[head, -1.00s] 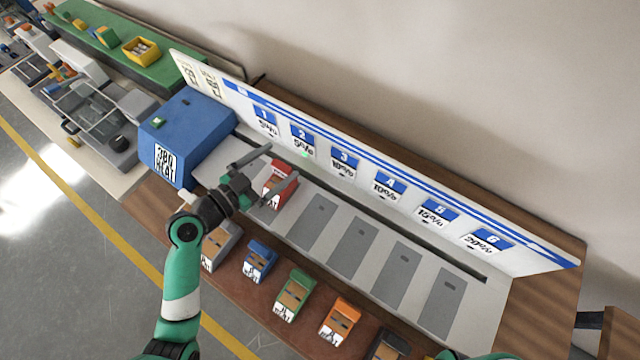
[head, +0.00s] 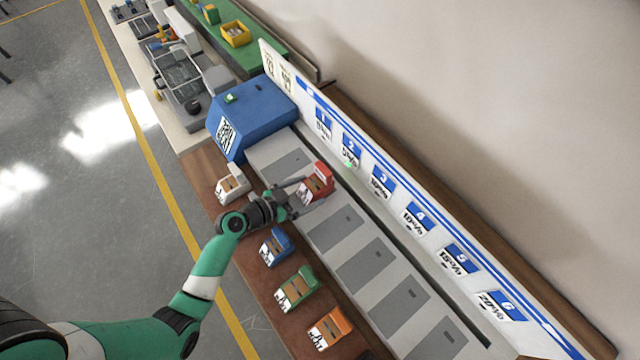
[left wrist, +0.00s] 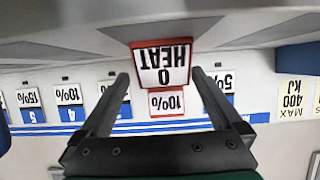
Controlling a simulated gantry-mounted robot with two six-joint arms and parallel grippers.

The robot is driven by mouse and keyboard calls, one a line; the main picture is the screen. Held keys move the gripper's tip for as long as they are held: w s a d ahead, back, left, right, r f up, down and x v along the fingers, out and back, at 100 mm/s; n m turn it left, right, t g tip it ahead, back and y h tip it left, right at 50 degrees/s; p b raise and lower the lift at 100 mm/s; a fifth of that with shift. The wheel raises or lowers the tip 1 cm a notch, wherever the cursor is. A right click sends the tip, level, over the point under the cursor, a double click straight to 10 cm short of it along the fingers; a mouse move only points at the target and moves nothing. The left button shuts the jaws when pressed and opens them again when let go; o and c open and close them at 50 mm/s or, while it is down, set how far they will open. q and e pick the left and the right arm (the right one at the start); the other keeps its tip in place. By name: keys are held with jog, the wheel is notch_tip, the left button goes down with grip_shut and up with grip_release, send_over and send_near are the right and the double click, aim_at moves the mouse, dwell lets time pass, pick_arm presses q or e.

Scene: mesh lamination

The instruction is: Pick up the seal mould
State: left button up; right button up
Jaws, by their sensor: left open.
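The frames do not mark which block is the seal mould. A red block (head: 316,183) with a white "HEAT" label stands on the second grey pad of the bench. My left gripper (head: 298,194) is open in front of it, low over the pads. In the left wrist view the red block (left wrist: 163,62) shows its label upside down, between and beyond the tips of the two open fingers (left wrist: 160,77). I cannot tell whether the fingers touch it. My right gripper is not in view.
A white block (head: 232,187), a blue block (head: 275,246), a green block (head: 297,289) and an orange block (head: 330,328) stand on the brown front ledge. A blue machine (head: 252,115) is at the far end. A numbered white board (head: 400,195) stands behind the pads. The other pads are clear.

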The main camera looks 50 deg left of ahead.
aim_at(320, 184)
pick_arm(q)
jog(key=x, duration=0.5)
jog(key=shift+w+a+b, duration=0.15)
jog(key=shift+a+b, duration=0.1)
jog(key=shift+b, duration=0.05)
grip_shut()
